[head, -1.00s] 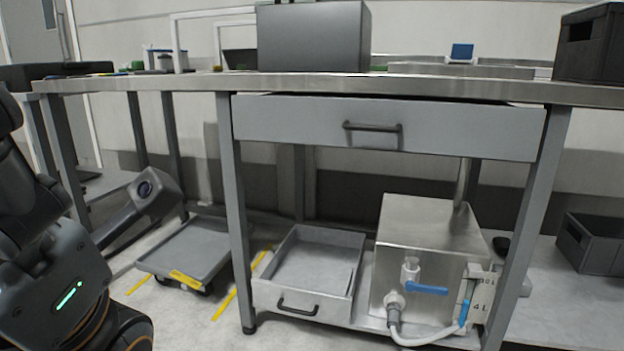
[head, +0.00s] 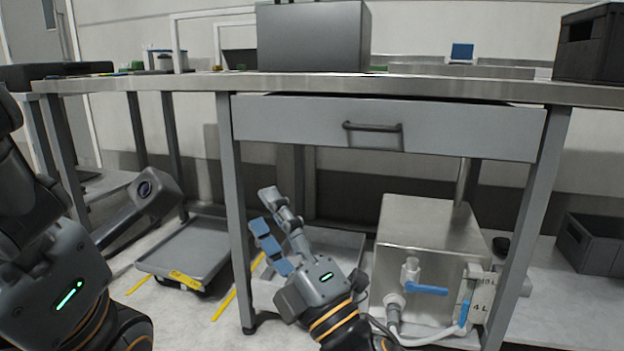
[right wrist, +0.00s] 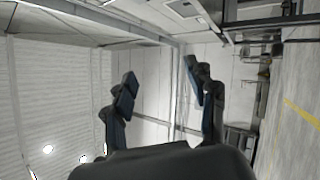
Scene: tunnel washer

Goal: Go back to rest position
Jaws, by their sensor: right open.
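My right gripper (head: 264,216) is in the lower middle of the head view, in front of the table's lower shelf. Its fingers are apart and nothing is between them. In the right wrist view the same gripper (right wrist: 160,85) shows two spread fingers with only the far room between them. My left arm comes in at the left edge of the head view. The left gripper's fingers cannot be made out there.
Below are a metal box with a blue valve (head: 430,240), a tray (head: 340,238) partly hidden by my right gripper, and a grey cart (head: 190,250). A black crate (head: 590,243) is at right.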

